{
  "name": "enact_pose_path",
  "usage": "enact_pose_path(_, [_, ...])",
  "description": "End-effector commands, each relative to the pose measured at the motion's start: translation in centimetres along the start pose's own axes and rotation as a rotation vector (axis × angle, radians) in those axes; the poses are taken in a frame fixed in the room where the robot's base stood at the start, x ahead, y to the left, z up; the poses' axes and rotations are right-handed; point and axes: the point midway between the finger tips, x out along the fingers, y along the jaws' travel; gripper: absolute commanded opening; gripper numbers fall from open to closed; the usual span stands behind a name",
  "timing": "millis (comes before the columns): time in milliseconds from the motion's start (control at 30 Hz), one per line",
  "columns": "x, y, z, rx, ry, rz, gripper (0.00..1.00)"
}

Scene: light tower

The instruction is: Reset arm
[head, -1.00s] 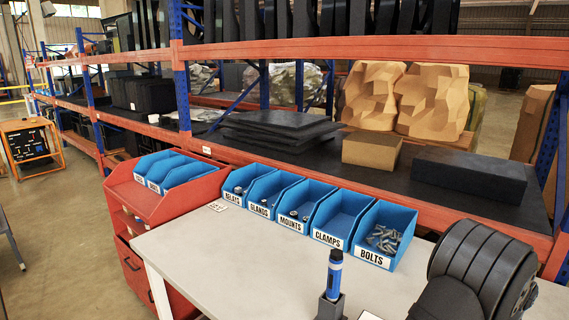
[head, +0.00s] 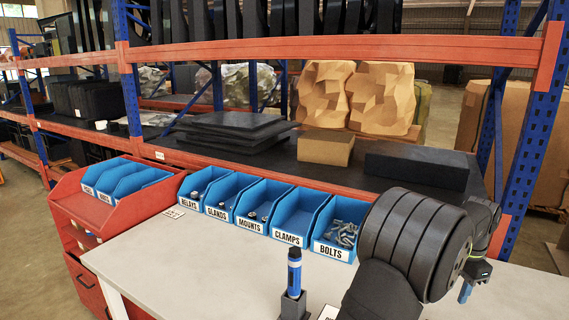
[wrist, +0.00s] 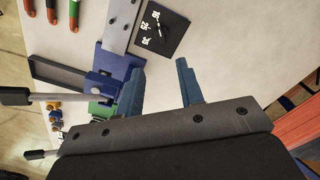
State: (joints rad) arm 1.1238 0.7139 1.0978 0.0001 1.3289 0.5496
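My gripper shows in the wrist view (wrist: 160,85) with its two blue fingers apart and nothing between them. In the head view part of my gripper (head: 466,291) shows at the right, above the table, mostly hidden behind my arm. In the wrist view a blue block-like fixture (wrist: 118,65) with a grey plate lies beyond the left finger. A dark square card (wrist: 161,30) with white marks lies on the table beyond the fingers.
Blue bins, including the bolts bin (head: 340,232), line the back of the table (head: 190,265). A blue-and-black tool (head: 294,275) stands upright in a dark holder near the front. A red cart (head: 75,210) stands left. Orange shelf beams (head: 330,50) run behind. The table's left-middle is clear.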

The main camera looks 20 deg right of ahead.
Motion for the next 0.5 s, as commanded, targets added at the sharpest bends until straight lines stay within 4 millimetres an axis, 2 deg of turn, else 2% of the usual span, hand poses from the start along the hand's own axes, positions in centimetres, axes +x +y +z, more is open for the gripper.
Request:
enact_pose_path(100, [-2.5, 0.0, -0.1, 0.000, 0.004, -0.002, 0.35])
enact_pose_path(200, [0.1, 0.1, 0.1, 0.000, -0.005, 0.003, 0.35])
enact_pose_path(500, [6.2, 0.0, 0.1, 0.000, -0.004, 0.002, 0.35])
